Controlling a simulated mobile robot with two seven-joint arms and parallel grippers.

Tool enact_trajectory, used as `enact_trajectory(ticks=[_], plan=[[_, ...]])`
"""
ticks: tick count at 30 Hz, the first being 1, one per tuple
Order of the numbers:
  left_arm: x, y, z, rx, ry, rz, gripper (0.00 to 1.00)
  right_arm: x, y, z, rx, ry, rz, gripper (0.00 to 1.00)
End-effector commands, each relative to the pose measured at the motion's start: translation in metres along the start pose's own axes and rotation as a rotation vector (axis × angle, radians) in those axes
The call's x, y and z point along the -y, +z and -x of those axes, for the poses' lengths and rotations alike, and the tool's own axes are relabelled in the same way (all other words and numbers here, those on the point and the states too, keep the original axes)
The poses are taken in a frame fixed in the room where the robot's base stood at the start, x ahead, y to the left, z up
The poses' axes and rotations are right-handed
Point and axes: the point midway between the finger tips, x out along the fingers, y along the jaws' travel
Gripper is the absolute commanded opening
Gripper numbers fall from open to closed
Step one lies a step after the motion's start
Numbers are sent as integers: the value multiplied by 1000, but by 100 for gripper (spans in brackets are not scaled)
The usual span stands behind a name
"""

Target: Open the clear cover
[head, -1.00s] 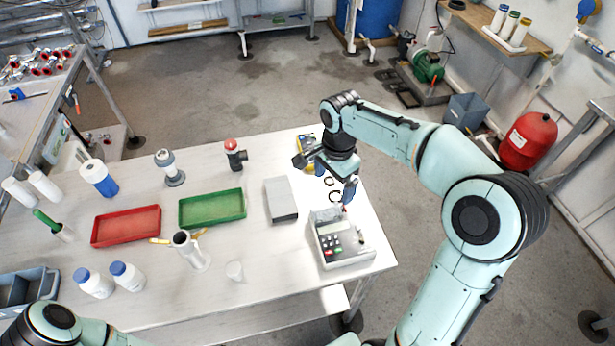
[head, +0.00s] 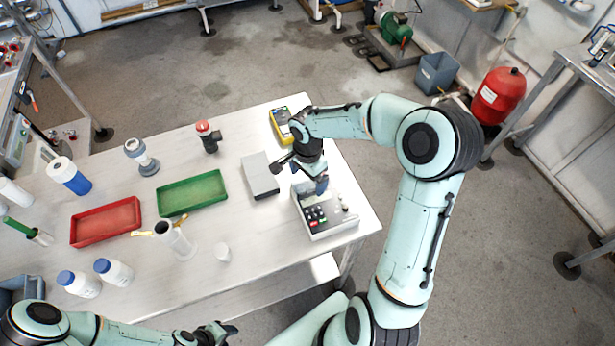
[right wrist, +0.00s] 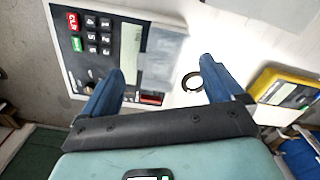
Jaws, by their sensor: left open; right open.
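A grey-white bench meter (head: 322,216) with a keypad stands at the right front of the table. It shows with its display in the right wrist view (right wrist: 90,62). A grey, possibly translucent panel (right wrist: 165,52) lies beside the display; I cannot tell surely whether it is the clear cover. My right gripper (head: 308,175) is open above the meter's far end. In the right wrist view its blue fingers (right wrist: 162,65) are apart with nothing between them, the left one overlapping the meter. My left gripper (head: 222,331) is open and empty at the bottom edge, away from the meter.
A grey box (head: 260,176) lies just left of the meter, and a yellow instrument (head: 281,124) behind. A green tray (head: 192,193), a red tray (head: 106,221) and white bottles (head: 114,271) stand further left.

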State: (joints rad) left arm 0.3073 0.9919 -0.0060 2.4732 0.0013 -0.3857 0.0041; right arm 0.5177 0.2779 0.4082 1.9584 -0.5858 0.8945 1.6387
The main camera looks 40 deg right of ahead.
Motion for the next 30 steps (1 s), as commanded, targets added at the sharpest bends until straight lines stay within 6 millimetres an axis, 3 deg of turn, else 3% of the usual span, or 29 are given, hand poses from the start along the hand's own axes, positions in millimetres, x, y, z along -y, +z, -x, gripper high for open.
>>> enact_trajectory(ticks=[11, 12, 17, 30], plan=[[-1, -2, 2, -2, 1, -1, 43, 0, 0, -8, 0, -1, 1, 94], [-1, -2, 1, -2, 1, -1, 43, 0, 0, -8, 0, -1, 1, 91], [-1, -2, 2, -2, 1, -1, 43, 0, 0, -8, 0, -1, 1, 39], [1, 1, -1, 1, 0, 0, 43, 4, -1, -6, 32, 76, 3, 39]])
